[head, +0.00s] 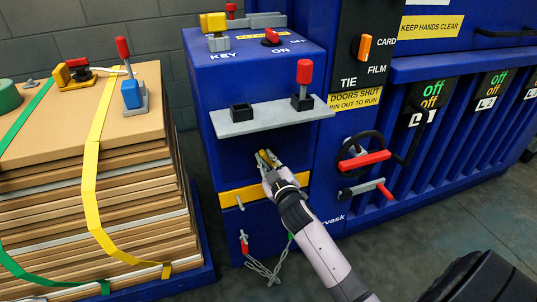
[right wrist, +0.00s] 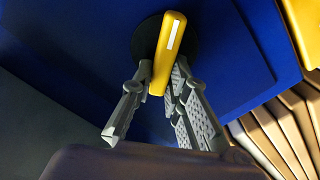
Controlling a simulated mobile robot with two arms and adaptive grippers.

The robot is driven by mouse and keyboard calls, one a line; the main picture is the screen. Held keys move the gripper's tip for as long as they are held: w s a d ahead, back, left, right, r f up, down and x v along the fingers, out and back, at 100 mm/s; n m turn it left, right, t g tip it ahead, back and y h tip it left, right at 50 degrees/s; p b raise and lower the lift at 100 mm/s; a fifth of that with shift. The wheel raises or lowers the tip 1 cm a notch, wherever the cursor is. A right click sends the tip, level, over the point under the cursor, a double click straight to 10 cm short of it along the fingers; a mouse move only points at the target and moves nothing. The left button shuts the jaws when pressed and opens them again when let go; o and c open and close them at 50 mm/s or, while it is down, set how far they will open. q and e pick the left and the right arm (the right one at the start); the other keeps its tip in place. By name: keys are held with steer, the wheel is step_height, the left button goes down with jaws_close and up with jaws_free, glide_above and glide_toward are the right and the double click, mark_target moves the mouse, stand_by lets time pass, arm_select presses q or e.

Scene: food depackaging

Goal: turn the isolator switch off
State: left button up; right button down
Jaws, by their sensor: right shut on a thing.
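A yellow bar handle (right wrist: 168,50) with a white stripe sits on a black round disc (right wrist: 146,38) on the blue cabinet front in the right wrist view. In the head view the handle (head: 264,157) shows small, below the grey shelf. My right gripper (head: 269,160) reaches it from below and is shut on it; in the right wrist view the gripper's fingers (right wrist: 160,76) lie on both sides of the bar. A red knob (head: 271,36) on the cabinet top stands near the printed word ON. My left gripper is not in view.
A grey shelf (head: 258,122) with a red-handled tool (head: 305,78) juts out just above my gripper. A strapped cardboard stack (head: 100,205) stands left. A black wheel with a red handle (head: 364,160) sticks out at right.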

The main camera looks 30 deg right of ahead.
steer(key=n, duration=0.2)
steer(key=shift+a+f+n+p, duration=0.15)
steer(key=shift+a+n+p, duration=0.05)
steer(key=shift+n+p, duration=0.2)
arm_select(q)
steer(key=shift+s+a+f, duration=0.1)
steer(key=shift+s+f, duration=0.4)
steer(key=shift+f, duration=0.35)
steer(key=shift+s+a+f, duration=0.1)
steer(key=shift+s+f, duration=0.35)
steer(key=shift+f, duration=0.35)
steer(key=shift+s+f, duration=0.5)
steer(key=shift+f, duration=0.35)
arm_select(e)
steer(key=shift+w+a+f+n, duration=0.1)
steer(key=shift+f+n, duration=0.15)
steer(key=shift+n, duration=1.15)
steer(key=shift+s+a+f+n, duration=0.1)
steer(key=shift+f+n, duration=0.15)
steer(key=shift+n, duration=1.15)
steer(key=shift+w+a+f+n, duration=0.1)
steer(key=shift+f+n, duration=0.15)
steer(key=shift+n, duration=1.15)
steer(key=c, duration=1.6)
jaws_free()
steer(key=shift+o, duration=0.2)
